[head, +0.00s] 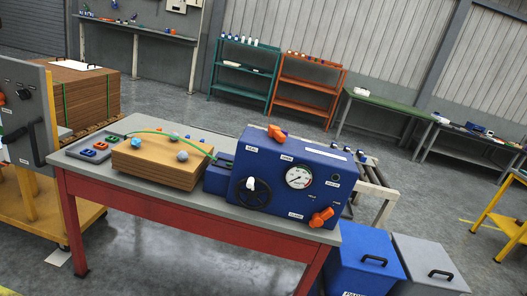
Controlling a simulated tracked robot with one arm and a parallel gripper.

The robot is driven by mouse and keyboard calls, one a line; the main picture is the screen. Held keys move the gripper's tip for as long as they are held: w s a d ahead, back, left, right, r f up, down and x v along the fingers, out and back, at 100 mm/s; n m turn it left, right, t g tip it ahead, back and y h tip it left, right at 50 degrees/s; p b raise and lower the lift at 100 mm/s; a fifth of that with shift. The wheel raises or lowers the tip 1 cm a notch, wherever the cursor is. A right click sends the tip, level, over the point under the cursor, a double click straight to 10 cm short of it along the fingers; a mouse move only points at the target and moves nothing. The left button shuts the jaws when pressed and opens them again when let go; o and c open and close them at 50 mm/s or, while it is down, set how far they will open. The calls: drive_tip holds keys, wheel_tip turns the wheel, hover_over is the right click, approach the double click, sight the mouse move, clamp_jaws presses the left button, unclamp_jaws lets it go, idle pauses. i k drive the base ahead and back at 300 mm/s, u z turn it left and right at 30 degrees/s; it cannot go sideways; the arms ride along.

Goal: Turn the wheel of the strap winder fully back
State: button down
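A blue machine (290,165) with a gauge stands at the right end of a grey-topped table with red legs. A black spoked wheel (254,194) with a white knob is on its front, at the lower left. A smaller blue block (217,178) sits against its left side. A green strap (165,133) arches over a stack of brown boards (160,164) toward that block. How far the wheel is turned cannot be told. My gripper is not in view, and nothing touches the wheel.
The machine also carries a round gauge (298,176), an orange knob (320,217) and an orange lever (276,133). A grey tray (75,152) lies at the table's left. Blue (355,262) and grey (430,262) lidded bins stand at right. The floor in front is clear.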

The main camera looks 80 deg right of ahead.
sight(253, 193)
drive_tip(key=u, duration=0.4)
drive_tip(key=k, duration=0.15)
drive_tip(key=z, duration=1.15)
drive_tip(key=i, duration=1)
drive_tip(key=z, duration=0.45)
